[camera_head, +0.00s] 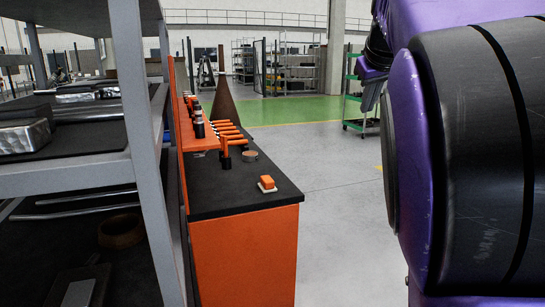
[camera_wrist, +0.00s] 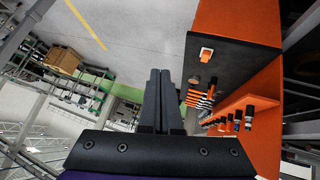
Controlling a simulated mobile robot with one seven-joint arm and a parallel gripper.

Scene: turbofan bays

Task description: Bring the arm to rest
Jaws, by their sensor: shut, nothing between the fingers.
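My gripper (camera_wrist: 160,100) shows in the wrist view as two dark fingers side by side, shut with nothing between them. It is held up in the air, apart from the orange workbench. In the head view my purple and black arm fills the right side, close to the camera, and my gripper cannot be made out there. The orange workbench (camera_head: 244,252) with a black top stands left of my arm. In the wrist view the bench's black top (camera_wrist: 236,62) lies to the right of the fingers.
A small orange and white block (camera_head: 267,184) lies near the bench's front edge. A grey metal shelf (camera_head: 70,178) fills the left side. A green rack (camera_head: 352,95) stands behind. Grey floor (camera_head: 335,190) between bench and arm is clear.

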